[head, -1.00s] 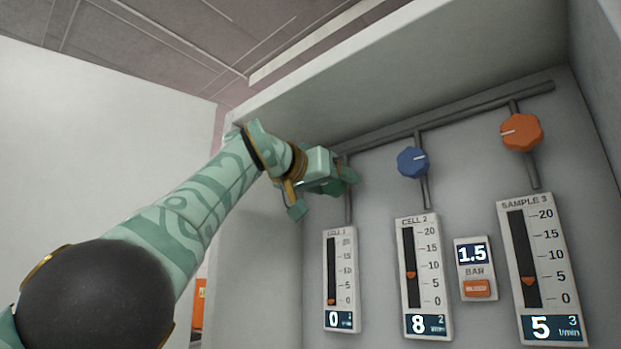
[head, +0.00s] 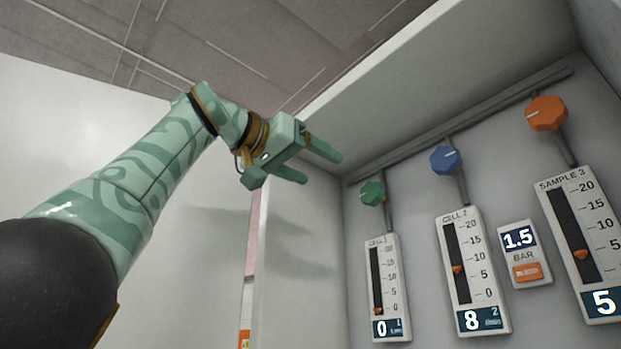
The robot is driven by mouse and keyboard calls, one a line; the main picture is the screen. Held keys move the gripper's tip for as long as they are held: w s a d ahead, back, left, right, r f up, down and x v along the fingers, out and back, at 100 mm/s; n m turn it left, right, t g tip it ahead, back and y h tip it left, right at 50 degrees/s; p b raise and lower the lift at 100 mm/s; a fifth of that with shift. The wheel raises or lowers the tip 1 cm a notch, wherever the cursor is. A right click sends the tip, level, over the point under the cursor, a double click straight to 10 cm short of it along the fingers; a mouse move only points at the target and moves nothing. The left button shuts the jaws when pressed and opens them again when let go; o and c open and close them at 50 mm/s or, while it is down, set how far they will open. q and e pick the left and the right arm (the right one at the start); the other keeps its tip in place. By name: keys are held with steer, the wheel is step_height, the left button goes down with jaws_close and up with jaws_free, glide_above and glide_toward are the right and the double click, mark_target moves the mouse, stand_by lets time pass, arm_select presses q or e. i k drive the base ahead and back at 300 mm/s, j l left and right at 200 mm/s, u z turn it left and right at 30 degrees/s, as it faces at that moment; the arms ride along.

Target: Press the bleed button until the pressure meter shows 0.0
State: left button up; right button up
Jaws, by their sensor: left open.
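The pressure meter (head: 519,238) is a small white panel with a dark display reading 1.5 above the word BAR. The orange bleed button (head: 526,272) sits on the same panel, just below the display. The panel is on the grey back wall between the Cell 2 and Sample 3 gauges. My left gripper (head: 322,166) is open and empty, up and to the left of the panel and well apart from it. Its fingers point right, toward the green knob, without visible contact. My right gripper is not in view.
A green knob (head: 372,193), a blue knob (head: 446,160) and an orange knob (head: 546,113) hang on grey pipes. Below them are the Cell 1 gauge (head: 391,285) reading 0, the Cell 2 gauge (head: 487,300) reading 8 and the Sample 3 gauge (head: 603,275) reading 5. The cabinet's left wall edge is near my arm.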

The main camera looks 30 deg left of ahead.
mark_target(530, 272)
steer(key=k+j, duration=0.25)
steer(key=k, duration=0.2)
steer(key=k+j, duration=0.25)
steer(key=k, duration=0.25)
